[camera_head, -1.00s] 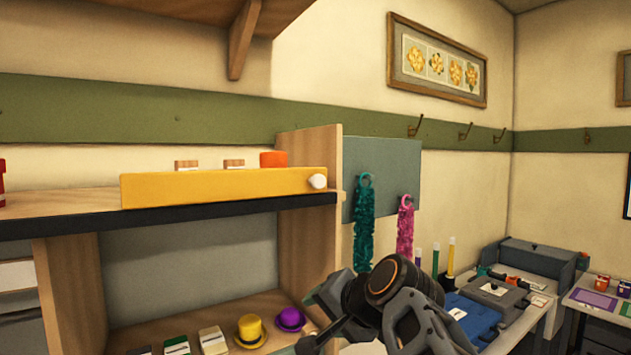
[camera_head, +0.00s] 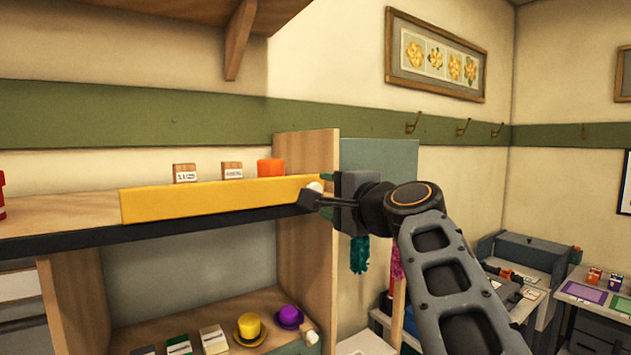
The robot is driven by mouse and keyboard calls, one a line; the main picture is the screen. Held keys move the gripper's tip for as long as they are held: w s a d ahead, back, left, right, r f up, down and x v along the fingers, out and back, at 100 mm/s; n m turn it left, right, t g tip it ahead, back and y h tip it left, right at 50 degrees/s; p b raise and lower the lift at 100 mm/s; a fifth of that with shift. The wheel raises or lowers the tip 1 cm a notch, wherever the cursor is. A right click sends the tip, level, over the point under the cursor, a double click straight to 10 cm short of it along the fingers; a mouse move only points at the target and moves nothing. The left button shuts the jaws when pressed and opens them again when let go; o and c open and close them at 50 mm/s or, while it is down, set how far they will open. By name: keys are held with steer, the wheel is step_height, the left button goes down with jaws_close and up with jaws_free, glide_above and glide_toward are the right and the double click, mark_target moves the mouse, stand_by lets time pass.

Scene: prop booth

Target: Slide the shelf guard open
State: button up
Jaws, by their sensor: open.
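The shelf guard is a long yellow panel (camera_head: 215,200) along the front edge of the upper shelf, its right end close to the wooden side panel. A white knob (camera_head: 315,187) sits at the guard's right end, now partly hidden by my gripper. My gripper (camera_head: 312,197) is at that right end, with its fingers pointing left around or just in front of the knob. The jaws are open. I cannot tell whether a finger touches the knob.
Two small labelled blocks (camera_head: 185,173) and an orange item (camera_head: 270,168) stand behind the guard. Yellow (camera_head: 249,327) and purple hats (camera_head: 289,316) sit on the lower shelf. The wooden side panel (camera_head: 307,232) stands close to my gripper. Teal (camera_head: 360,255) and pink feathery strips hang behind my arm.

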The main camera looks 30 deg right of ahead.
steer(key=shift+w+a+p, duration=0.15)
steer(key=shift+w+p, duration=0.25)
steer(key=shift+w, duration=0.95)
steer(key=shift+w+a+p, duration=0.15)
steer(key=shift+w+p, duration=0.25)
steer(key=shift+w, duration=0.95)
jaws_close()
